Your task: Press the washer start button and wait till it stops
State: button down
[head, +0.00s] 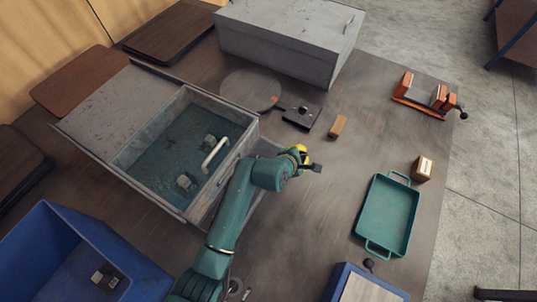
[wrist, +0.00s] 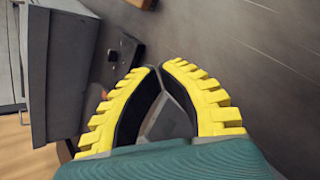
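A small dark control box (head: 302,115) with a button-like knob on top stands on the bench, and it also shows in the wrist view (wrist: 126,62). Which control is the start button is not marked legibly. An open grey basin (head: 248,140) with a pale handle, probably the washer, holds dark liquid and a few small metal parts. My gripper (head: 304,158) is above the bench, nearer the camera than the control box and apart from it. In the wrist view its yellow fingers (wrist: 160,68) meet at the tips, with nothing between them.
A large grey box (head: 290,42) and a round plate (head: 250,89) lie behind. A tan block (head: 337,127) lies near the control box. A green tray (head: 387,217), small carton (head: 422,168) and orange vise (head: 425,96) stand right. A blue bin (head: 62,235) is front left.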

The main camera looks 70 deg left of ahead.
jog(key=s+a+r+n+g+y+p, duration=0.1)
jog(key=s+a+r+n+p, duration=0.1)
jog(key=s+a, duration=0.7)
jog(key=shift+s+n+g+p, duration=0.4)
jog(key=shift+s+n+p, duration=0.1)
jog(key=shift+s+p, duration=0.25)
jog(key=shift+w, duration=0.1)
notch_tip(320, 180, down, 8)
jog(key=b, duration=0.8)
jog(key=shift+f, duration=0.35)
jog(key=shift+f, duration=0.1)
jog(key=shift+f+b, duration=0.3)
